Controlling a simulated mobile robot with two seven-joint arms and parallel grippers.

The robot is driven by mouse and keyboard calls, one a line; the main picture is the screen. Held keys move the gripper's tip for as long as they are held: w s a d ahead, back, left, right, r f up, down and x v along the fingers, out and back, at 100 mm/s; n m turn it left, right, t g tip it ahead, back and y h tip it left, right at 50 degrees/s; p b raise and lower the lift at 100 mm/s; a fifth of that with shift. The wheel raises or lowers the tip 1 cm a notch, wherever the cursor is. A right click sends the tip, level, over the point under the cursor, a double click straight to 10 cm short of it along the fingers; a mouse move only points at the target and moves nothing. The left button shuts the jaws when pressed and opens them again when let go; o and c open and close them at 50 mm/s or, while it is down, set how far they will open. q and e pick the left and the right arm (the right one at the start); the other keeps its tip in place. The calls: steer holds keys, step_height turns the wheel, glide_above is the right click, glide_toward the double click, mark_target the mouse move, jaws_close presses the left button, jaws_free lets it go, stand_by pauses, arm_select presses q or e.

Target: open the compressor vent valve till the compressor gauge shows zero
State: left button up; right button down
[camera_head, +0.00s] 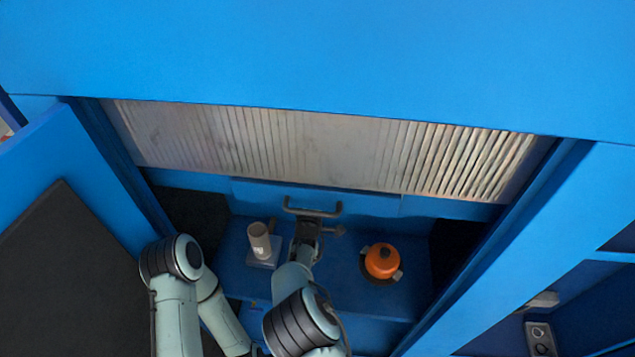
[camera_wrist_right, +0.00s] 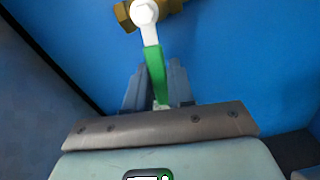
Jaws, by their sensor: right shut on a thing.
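The vent valve shows in the right wrist view as a brass body (camera_wrist_right: 149,12) with a white hub and a green lever (camera_wrist_right: 154,72) that runs down from it. My right gripper (camera_wrist_right: 158,92) is shut on the lower part of the green lever. In the head view my right gripper (camera_head: 306,232) is inside the blue cabinet, just below a bar handle. It hides most of the valve there. I cannot make out a compressor gauge face in either view. My left gripper is out of view; only my left arm shows at lower left.
A grey cylinder (camera_head: 259,241) on a small base stands left of my right gripper. An orange round-topped part (camera_head: 381,261) stands to the right. The bar handle (camera_head: 313,210) is behind. A ribbed metal panel (camera_head: 310,145) spans above. Blue cabinet walls close in both sides.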

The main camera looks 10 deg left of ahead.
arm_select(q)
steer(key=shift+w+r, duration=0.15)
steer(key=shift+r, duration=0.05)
arm_select(e)
steer(key=shift+f+n, duration=0.65)
steer(key=shift+n, duration=0.55)
steer(key=c, duration=1.1)
jaws_free()
steer(key=shift+o, duration=0.2)
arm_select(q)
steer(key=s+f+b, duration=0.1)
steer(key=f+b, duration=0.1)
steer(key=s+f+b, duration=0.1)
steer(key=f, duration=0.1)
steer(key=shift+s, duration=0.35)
arm_select(e)
steer(key=s, duration=1.3)
steer(key=shift+s, duration=0.2)
